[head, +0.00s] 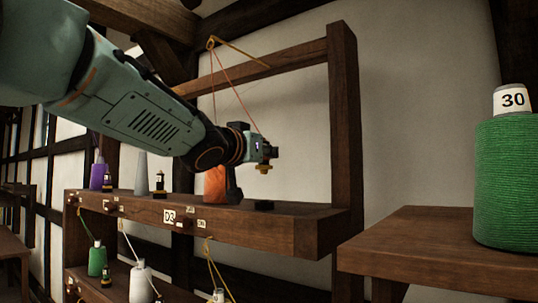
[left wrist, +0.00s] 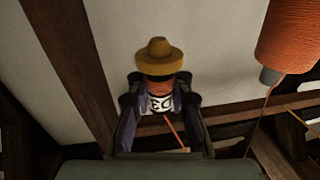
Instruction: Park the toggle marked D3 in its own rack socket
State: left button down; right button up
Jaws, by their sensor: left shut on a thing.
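The toggle with a mustard cap (left wrist: 158,58) and a white marked band (left wrist: 160,103) is held between the fingers of my left gripper (left wrist: 160,92) in the left wrist view. Its marking is upside down and reads like D3. An orange cord shows below it. In the head view my left gripper (head: 268,155) is above the rack shelf (head: 275,222), with a bit of the mustard cap (head: 264,168) showing under it. A plate marked D3 (head: 169,216) is on the shelf's front edge, lower left of the gripper. I cannot make out the socket opening clearly. My right gripper is not in view.
An orange spool (head: 215,187) stands behind my wrist, with a grey cone (head: 142,175) and a purple spool (head: 97,176) farther left. An orange cord (head: 236,90) runs to the upper rail. A large green spool (head: 507,185) stands on the right table (head: 430,240).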

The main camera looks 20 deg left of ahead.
aim_at(262, 170)
pick_arm(q)
jog(key=shift+s+d+f, duration=0.15)
jog(key=shift+d+f, duration=0.05)
jog(key=shift+f, duration=0.1)
jog(key=shift+s+f, duration=0.1)
jog(key=shift+f, duration=0.25)
jog(key=shift+s+a+f, duration=0.1)
jog(key=shift+a+f, duration=0.05)
jog(key=shift+f, duration=0.45)
jog(key=shift+s+a+f, duration=0.1)
jog(key=shift+f, duration=0.5)
jog(key=shift+w+d+f, duration=0.1)
jog(key=shift+w+f, duration=0.1)
jog(key=shift+f, duration=0.75)
jog(key=shift+s, duration=0.15)
jog(key=shift+w, duration=0.45)
jog(key=shift+s, duration=0.15)
jog(key=shift+f, duration=0.15)
